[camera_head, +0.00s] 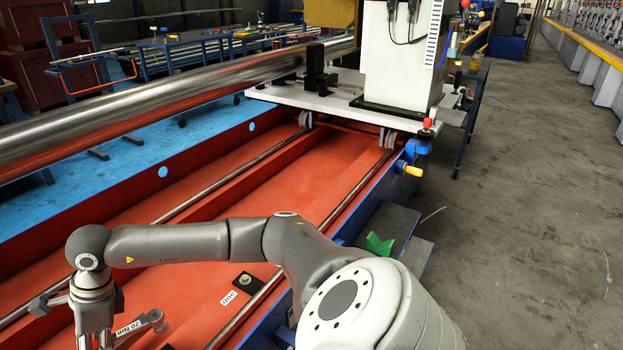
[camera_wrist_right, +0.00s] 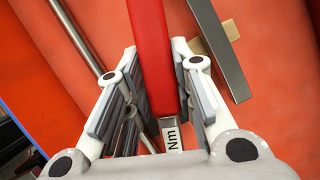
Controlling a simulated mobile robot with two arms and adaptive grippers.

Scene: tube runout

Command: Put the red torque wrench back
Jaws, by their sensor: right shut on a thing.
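The red torque wrench (camera_wrist_right: 150,45) runs lengthwise between the fingers of my right gripper (camera_wrist_right: 154,60) in the right wrist view. My right gripper is shut on its red handle. A white label ending in "Nm" sits on the wrench's grey shaft below the handle. In the head view my right gripper (camera_head: 95,338) is at the bottom left, cut off by the frame edge. A grey shaft with a "20 Nm" label and a round head (camera_head: 155,320) sticks out beside it, above the red bed. The red handle is not clear there. My left gripper is out of view.
The red machine bed (camera_head: 190,275) has steel rods (camera_head: 295,255) along it. A black block with a bolt (camera_head: 245,282) and a white label lie on it. A green piece (camera_head: 378,243) sits on a grey step (camera_head: 395,225). In the wrist view a grey metal bar (camera_wrist_right: 220,55) lies close by.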

